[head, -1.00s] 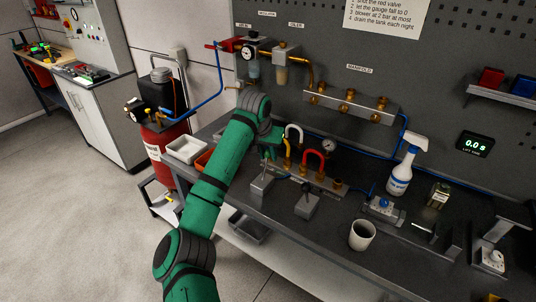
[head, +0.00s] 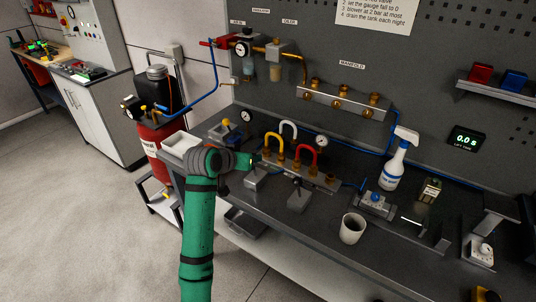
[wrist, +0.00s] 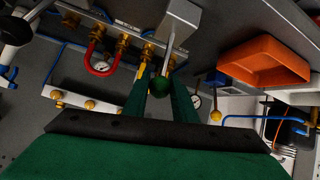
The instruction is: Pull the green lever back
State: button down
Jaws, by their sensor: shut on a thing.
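The green lever's round green knob (wrist: 159,83) sits between the two fingers of my gripper (wrist: 160,86) in the wrist view. The fingers are shut on it. The lever's grey body (wrist: 178,22) stands just beyond the fingertips. In the head view my gripper (head: 247,160) is at the left part of the bench, beside the grey lever block (head: 256,179). My own wrist hides most of the lever there.
Yellow and red hoses (head: 306,148) curve up close behind. An orange tray (wrist: 265,62) and a yellow-knobbed lever (wrist: 215,116) are near my gripper. A second grey lever block (head: 299,199), white mug (head: 352,228) and spray bottle (head: 396,163) stand to the right.

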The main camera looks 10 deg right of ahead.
jog(key=shift+s+a+f+t+h, duration=0.2)
jog(key=shift+s+a+t+h, duration=0.25)
jog(key=shift+t+h, duration=0.15)
jog(key=c, duration=1.4)
grip_release()
jog(key=shift+c, duration=0.2)
jog(key=v, duration=1.1)
jog(key=shift+f, duration=0.1)
